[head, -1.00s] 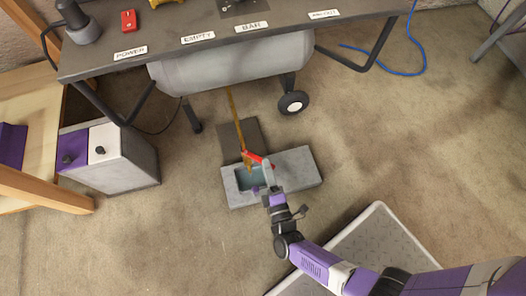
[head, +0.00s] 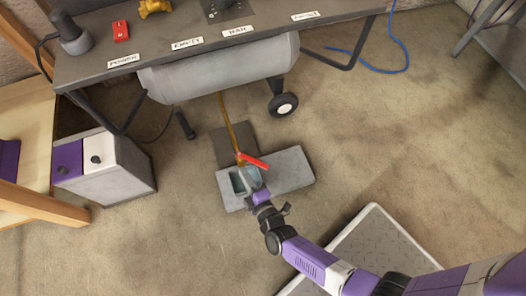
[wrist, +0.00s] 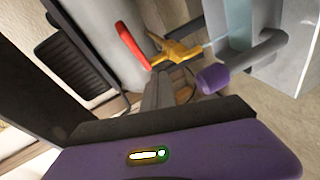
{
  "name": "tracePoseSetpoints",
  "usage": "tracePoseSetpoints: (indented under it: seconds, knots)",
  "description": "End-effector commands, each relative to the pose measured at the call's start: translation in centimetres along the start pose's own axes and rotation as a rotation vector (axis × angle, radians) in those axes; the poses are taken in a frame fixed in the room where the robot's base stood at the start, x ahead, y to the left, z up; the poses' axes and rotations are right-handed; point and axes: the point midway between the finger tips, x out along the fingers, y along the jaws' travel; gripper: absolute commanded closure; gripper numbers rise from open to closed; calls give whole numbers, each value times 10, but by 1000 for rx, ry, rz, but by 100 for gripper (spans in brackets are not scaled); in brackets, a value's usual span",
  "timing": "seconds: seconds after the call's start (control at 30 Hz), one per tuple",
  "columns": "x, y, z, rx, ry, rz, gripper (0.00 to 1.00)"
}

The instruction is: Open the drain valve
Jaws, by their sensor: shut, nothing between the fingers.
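The drain valve is a brass fitting (wrist: 175,50) at the low end of a brass pipe (head: 228,120) from the tank. Its red lever (head: 254,161) points to the right, at an angle across the pipe, in the head view. In the wrist view, the red lever (wrist: 132,45) is left of the brass body. My gripper (head: 251,178) is shut and empty, just below the lever over the block's basin. In the wrist view, its grey fingers (wrist: 157,92) point towards the valve; contact is unclear. A pale streak is right of the brass; I cannot tell if it is water.
A grey block (head: 285,172) with a basin (head: 237,182) sits on the floor under the valve. The tank (head: 220,72) hangs under the bench (head: 215,35) above it. A grey cabinet (head: 115,178) stands left. A purple-ended grey cylinder (wrist: 212,78) is near the fingers.

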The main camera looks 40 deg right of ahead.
Motion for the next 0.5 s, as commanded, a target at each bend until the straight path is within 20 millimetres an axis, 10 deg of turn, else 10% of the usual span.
tracePoseSetpoints:
  seconds: [0.5]
  knots:
    - [126,20,-66,-33,286,-515,100]
